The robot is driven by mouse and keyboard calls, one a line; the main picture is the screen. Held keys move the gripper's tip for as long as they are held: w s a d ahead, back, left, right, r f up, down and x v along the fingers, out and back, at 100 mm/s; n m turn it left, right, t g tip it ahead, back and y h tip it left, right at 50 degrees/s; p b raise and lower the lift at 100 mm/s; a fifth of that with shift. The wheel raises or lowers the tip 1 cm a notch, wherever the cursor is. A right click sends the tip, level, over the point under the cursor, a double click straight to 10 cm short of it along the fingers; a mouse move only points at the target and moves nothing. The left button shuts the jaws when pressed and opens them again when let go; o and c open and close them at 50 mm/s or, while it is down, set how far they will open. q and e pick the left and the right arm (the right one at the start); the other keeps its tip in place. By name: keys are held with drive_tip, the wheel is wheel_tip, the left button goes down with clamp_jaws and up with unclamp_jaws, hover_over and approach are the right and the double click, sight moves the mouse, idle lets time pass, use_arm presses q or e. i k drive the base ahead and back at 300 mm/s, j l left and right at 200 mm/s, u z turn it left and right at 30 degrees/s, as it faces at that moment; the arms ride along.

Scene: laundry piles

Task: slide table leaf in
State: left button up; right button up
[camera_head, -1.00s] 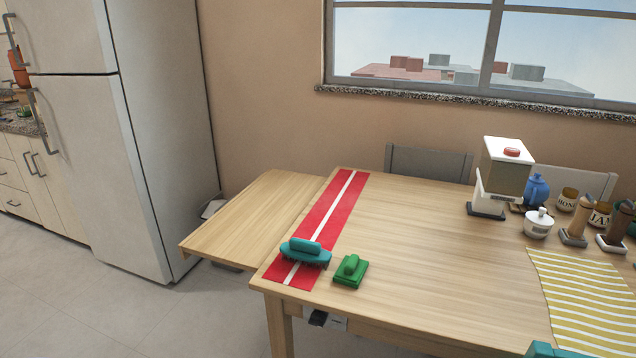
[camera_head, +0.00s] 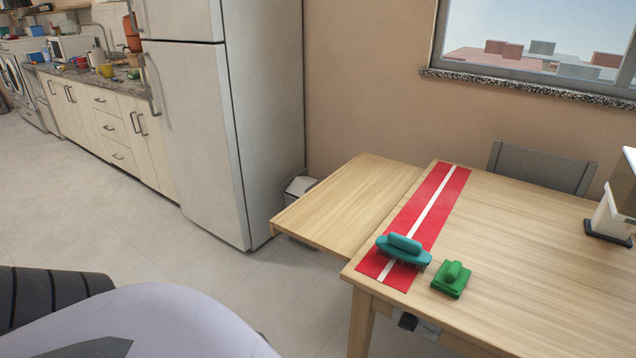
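The table leaf (camera_head: 350,205) is a light wooden panel sticking out from the left end of the wooden table (camera_head: 520,255), slightly lower than the tabletop. A red runner with a white stripe (camera_head: 432,207) lies along the tabletop's left edge beside the leaf. A teal brush (camera_head: 403,250) rests on the runner's near end. The leaf's top is bare. Neither of my grippers shows; only a part of my own body is at the lower left.
A green block with a knob (camera_head: 453,279) sits on the table right of the brush. A tall fridge (camera_head: 200,120) stands left of the leaf, with a small bin (camera_head: 299,186) between. A grey chair (camera_head: 541,168) is behind the table. Open floor (camera_head: 150,235) lies left of the table.

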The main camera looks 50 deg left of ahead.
sight(337, 215)
drive_tip(key=j, duration=4.05)
drive_tip(key=i+j, duration=0.15)
drive_tip(key=i, duration=0.15)
drive_tip(key=i+l+z, duration=0.1)
drive_tip(key=i+l, duration=0.4)
